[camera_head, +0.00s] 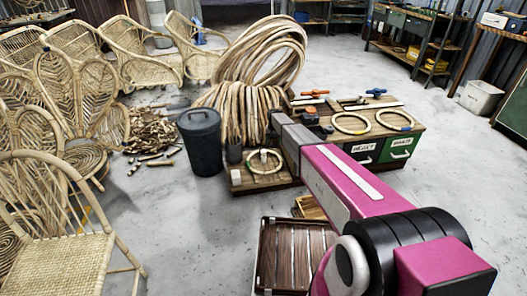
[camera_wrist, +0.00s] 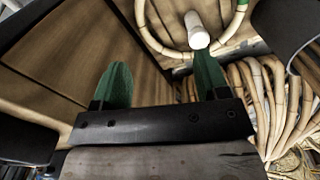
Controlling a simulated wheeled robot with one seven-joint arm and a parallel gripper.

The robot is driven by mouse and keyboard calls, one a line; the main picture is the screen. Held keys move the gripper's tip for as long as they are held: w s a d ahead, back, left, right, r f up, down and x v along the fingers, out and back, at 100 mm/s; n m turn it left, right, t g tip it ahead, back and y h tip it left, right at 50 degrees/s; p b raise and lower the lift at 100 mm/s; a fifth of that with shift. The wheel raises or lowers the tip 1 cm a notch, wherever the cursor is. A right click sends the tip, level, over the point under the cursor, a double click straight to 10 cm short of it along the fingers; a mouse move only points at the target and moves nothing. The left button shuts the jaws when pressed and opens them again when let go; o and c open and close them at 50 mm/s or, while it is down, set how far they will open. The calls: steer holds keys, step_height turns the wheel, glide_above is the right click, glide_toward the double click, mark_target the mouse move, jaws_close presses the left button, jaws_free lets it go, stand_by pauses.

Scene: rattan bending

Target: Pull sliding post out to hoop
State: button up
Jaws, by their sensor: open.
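In the head view a pale hoop (camera_head: 265,173) lies on a low wooden block (camera_head: 260,183) beside the bench, with a small pale upright inside it. In the wrist view the white sliding post (camera_wrist: 196,30) stands inside the hoop (camera_wrist: 149,38), near its lower right part. My gripper (camera_wrist: 162,68) has two green fingers spread wide with nothing visible between them. Its right fingertip appears close below the post; I cannot tell whether they touch. The gripper itself is hidden behind my arm in the head view.
A dark bin (camera_head: 201,140) stands left of the block. Coiled rattan (camera_head: 232,110) is behind it. The bench (camera_head: 430,130) with two more hoops is to the right. A slatted crate (camera_head: 262,262) sits in front.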

glide_above(264, 151)
step_height(264, 151, down, 4)
step_height(264, 151, down, 11)
steer(key=shift+w+a+r, duration=0.1)
steer(key=shift+a, duration=0.05)
jaws_close()
steer(key=s+d, duration=0.3)
steer(key=s, duration=0.8)
steer(key=shift+s+d, duration=0.2)
steer(key=shift+s, duration=0.2)
jaws_free()
